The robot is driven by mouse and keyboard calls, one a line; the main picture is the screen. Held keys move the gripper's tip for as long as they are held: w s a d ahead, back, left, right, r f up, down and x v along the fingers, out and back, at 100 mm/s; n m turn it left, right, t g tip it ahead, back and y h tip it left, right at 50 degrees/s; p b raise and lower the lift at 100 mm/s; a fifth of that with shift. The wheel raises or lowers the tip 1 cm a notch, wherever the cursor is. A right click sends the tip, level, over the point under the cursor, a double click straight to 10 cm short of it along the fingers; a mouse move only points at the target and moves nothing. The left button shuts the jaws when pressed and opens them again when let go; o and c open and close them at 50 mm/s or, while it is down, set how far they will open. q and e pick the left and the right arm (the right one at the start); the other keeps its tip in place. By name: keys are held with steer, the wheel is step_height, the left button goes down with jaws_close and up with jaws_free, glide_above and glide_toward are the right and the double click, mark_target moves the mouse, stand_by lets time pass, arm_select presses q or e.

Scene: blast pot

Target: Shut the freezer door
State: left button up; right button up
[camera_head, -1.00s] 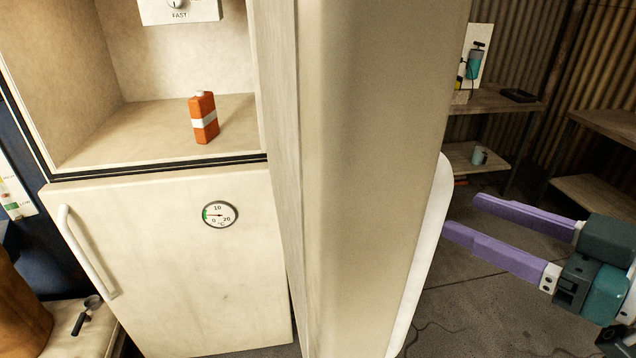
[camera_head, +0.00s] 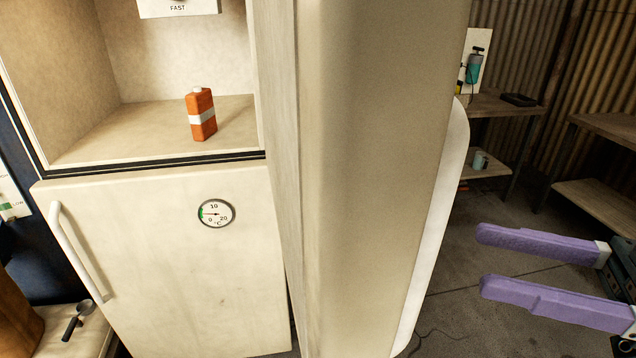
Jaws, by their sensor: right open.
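The freezer door (camera_head: 375,150) stands wide open, its edge toward me in the middle of the view. Its white handle (camera_head: 440,225) runs along the door's right side. The freezer compartment (camera_head: 75,149) is open at the upper left, with an orange bottle (camera_head: 201,115) with a white band standing inside. My right gripper (camera_head: 482,261) is open and empty at the lower right, to the right of the door and handle and apart from them. Its two purple fingers point left. My left gripper is not in view.
Below the compartment is a closed lower door (camera_head: 190,270) with a dial gauge (camera_head: 216,213) and a white handle (camera_head: 75,250). Wooden shelves (camera_head: 490,105) stand at the back right. The floor (camera_head: 470,240) between the door and shelves is clear apart from a thin cable.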

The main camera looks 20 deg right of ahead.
steer(key=p+x, duration=0.2)
steer(key=x, duration=0.5)
steer(key=shift+w, duration=0.2)
steer(key=shift+a+f, duration=0.1)
steer(key=shift+a, duration=0.05)
steer(key=c, duration=0.7)
jaws_close()
stand_by(0.5)
